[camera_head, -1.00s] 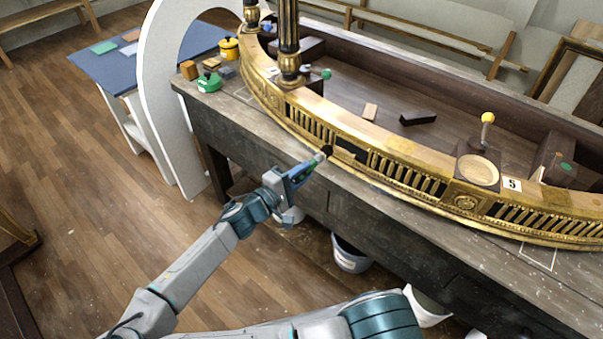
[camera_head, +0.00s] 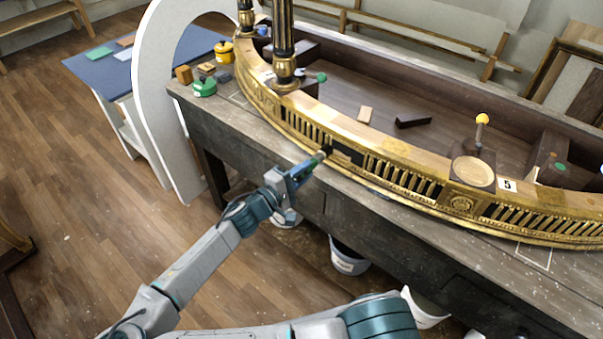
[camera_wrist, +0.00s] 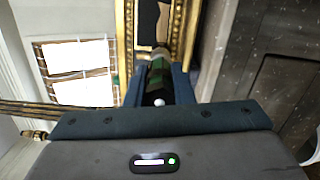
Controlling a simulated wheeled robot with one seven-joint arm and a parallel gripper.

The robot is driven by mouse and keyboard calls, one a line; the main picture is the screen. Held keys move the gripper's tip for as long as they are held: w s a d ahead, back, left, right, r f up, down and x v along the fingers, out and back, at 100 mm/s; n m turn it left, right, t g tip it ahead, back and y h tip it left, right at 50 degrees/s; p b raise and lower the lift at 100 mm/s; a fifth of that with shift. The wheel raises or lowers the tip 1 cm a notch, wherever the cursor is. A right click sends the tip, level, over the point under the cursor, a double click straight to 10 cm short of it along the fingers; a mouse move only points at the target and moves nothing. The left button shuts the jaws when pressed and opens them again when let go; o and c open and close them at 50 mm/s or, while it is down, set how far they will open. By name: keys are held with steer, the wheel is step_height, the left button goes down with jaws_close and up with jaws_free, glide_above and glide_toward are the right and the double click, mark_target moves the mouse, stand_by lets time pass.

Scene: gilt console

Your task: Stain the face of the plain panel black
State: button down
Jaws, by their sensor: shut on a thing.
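My gripper (camera_head: 299,174) is shut on a dab tool with a green handle (camera_head: 313,162); it also shows in the wrist view (camera_wrist: 158,80). The tool's dark tip is at the front of the curved gilt rail (camera_head: 410,179), at the left end of the panel. The panel (camera_head: 346,157) sits in the rail's front between slatted stretches and looks mostly dark in the head view. In the wrist view its face (camera_wrist: 147,20) is black, with a pale, uneven patch beside it. The tool hides part of the panel; contact cannot be told for sure.
The rail rests on a dark workbench (camera_head: 262,146). Black and gilt columns (camera_head: 283,40) rise at its left. A green-lidded pot (camera_head: 205,87) and a yellow pot (camera_head: 224,51) stand at the bench's left end. A yellow-knobbed tool (camera_head: 481,120) stands behind the rail. Buckets (camera_head: 348,257) stand below.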

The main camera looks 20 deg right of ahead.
steer(key=s+d+p, duration=0.1)
steer(key=s+d, duration=0.4)
steer(key=s, duration=0.1)
steer(key=shift+s, duration=0.35)
stand_by(0.5)
steer(key=v, duration=0.6)
steer(key=shift+s, duration=0.25)
stand_by(0.4)
steer(key=shift+p+v, duration=0.5)
steer(key=shift+v, duration=0.9)
steer(key=shift+s+d+r, duration=0.1)
steer(key=shift+s, duration=0.05)
